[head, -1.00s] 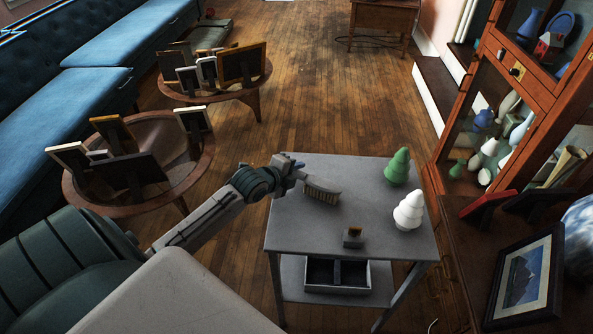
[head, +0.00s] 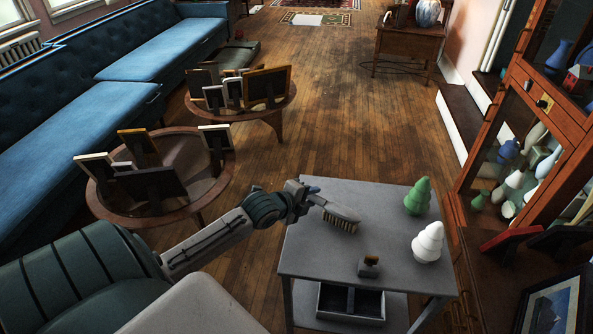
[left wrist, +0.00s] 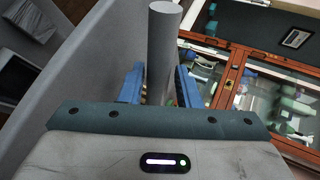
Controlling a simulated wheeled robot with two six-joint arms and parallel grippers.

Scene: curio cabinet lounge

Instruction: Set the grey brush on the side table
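The grey brush (head: 343,214) has a grey back and tan bristles that face down. In the head view it is over the left part of the grey side table (head: 318,258); I cannot tell whether the bristles touch the top. My left gripper (head: 308,194) is at its handle end, by the table's left edge. In the left wrist view the round grey handle (left wrist: 164,45) stands between the blue fingers of my left gripper (left wrist: 160,82), which look closed about it. My right gripper is not in view.
A cabinet (head: 511,150) is at right, a round table with frames (head: 190,211) at left.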

